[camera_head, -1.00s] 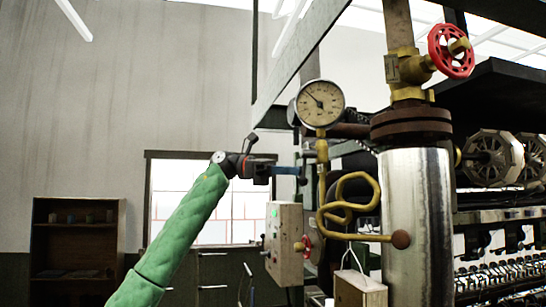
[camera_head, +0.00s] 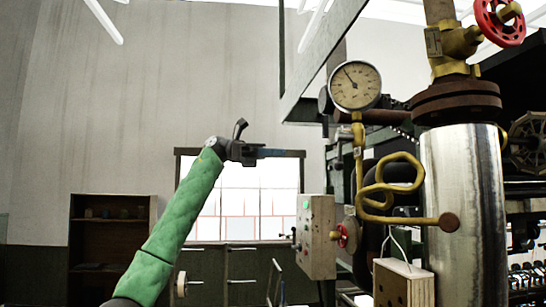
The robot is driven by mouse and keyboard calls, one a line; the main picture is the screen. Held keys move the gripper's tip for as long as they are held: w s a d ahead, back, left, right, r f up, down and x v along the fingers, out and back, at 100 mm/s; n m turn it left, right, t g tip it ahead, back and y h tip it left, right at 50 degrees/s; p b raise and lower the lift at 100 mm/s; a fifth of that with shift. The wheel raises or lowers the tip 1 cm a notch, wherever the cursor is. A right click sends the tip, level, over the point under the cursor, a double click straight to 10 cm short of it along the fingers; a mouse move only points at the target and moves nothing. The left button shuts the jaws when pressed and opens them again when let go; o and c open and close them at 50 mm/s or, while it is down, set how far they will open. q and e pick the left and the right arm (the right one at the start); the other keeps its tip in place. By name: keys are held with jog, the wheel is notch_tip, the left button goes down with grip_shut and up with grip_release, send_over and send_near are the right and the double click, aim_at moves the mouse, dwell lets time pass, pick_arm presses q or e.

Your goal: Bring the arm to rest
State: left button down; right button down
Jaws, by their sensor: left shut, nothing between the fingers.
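My left arm, in a green quilted sleeve, rises from the bottom left of the head view. My left gripper (camera_head: 282,153) is at its upper end, pointing right in front of the bright window. It is shut with nothing between its fingers. It is apart from the pressure gauge and the control box in the picture. My right gripper is not in view.
A pressure gauge (camera_head: 355,86), a coiled yellow pipe (camera_head: 394,178) and a steel cylinder (camera_head: 465,215) stand on the right. A red valve wheel (camera_head: 499,20) is above. A control box (camera_head: 316,237) with a green light is right of centre. A shelf (camera_head: 111,237) stands far left.

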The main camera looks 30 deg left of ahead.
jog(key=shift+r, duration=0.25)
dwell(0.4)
